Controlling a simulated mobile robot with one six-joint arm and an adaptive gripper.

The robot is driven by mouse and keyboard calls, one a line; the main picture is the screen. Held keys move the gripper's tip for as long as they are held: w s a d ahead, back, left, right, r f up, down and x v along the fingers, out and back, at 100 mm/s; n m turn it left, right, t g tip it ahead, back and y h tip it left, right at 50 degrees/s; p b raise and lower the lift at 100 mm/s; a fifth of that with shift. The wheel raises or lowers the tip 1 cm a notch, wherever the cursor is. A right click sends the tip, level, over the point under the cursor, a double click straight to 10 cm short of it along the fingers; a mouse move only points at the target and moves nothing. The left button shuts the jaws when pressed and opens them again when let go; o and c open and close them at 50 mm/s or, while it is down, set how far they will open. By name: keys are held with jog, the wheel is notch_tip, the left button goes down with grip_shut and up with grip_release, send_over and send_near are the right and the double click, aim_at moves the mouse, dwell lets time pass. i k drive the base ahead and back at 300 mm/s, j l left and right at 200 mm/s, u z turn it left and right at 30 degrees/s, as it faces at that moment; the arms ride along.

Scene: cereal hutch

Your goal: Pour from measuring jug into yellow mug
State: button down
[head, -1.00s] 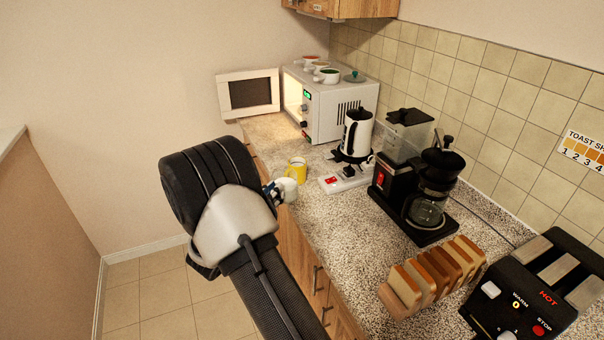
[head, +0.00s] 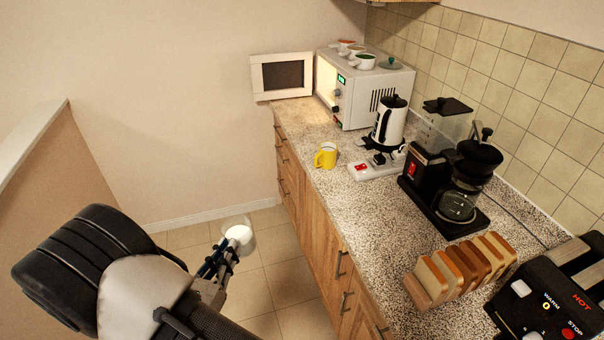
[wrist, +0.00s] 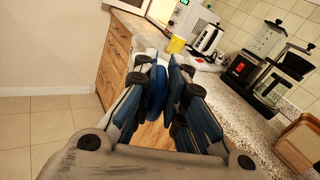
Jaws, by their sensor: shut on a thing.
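The measuring jug (head: 240,237) is a small pale cup with something white inside. My gripper (head: 218,262) is shut on it, and it hangs over the floor to the left of the counter. It looks roughly upright, though its exact tilt is hard to tell. In the wrist view, my gripper's fingers (wrist: 165,90) hide most of the jug. The yellow mug (head: 326,156) stands upright on the counter near its front edge, apart from the jug, farther back and to the right. It also shows in the wrist view (wrist: 175,45). Its inside is not clearly visible.
A power strip (head: 375,167) and a kettle (head: 390,122) stand right of the mug. Behind is a microwave (head: 365,95) with its door open and bowls on top. A coffee maker (head: 440,190), sliced bread (head: 462,268) and a toaster (head: 550,295) line the counter.

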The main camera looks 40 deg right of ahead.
aim_at(327, 156)
jog(key=i+j+z, duration=0.2)
jog(key=j+z, duration=0.2)
jog(key=j, duration=0.2)
jog(key=z, duration=0.75)
jog(key=k+l, duration=0.05)
